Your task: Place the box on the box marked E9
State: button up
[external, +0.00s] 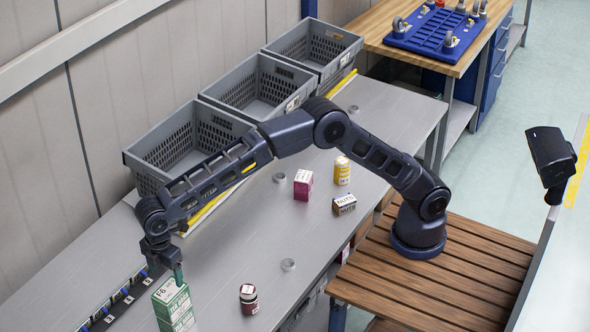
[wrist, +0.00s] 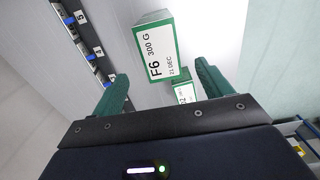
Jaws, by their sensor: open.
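A green and white box marked F6 (external: 168,292) is at the lower left of the table in the external view, with more green and white box surface directly below it. In the wrist view the F6 box (wrist: 154,50) shows large beyond the fingers. A second, smaller-looking green and white box (wrist: 184,92) shows past its lower right; its label is partly hidden. I cannot read E9 on any box. My gripper (external: 175,274) points down right at the top of the F6 box. Its green fingers (wrist: 162,86) are apart, with nothing clamped between them.
A numbered strip (external: 112,302) runs along the wall side, left of the boxes. A dark red jar (external: 249,299) and a grey ring (external: 288,265) are to the right. Grey crates (external: 188,146) line the back.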

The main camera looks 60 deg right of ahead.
jog(key=shift+r, duration=1.05)
